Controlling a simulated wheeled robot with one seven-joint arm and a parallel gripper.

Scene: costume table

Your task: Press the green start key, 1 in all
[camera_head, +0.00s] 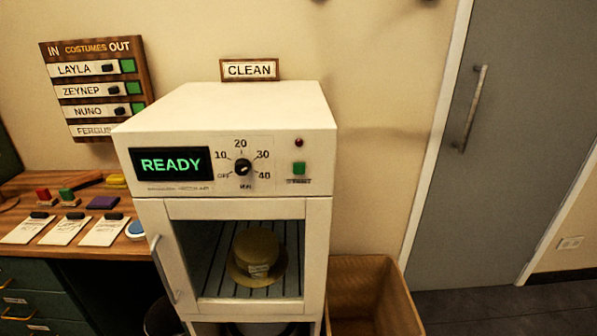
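The display (170,164) reads READY in green. The dial (243,167) has marks for OFF, 10, 20, 30 and 40, and its exact setting is too small to tell. Behind the machine's glass door (238,254) a brown hat (257,256) rests on a rack. The door looks closed. My gripper is not in view.
A wooden worktop (70,235) with paper tags and coloured blocks is at the left. A costume board (97,88) hangs above it.

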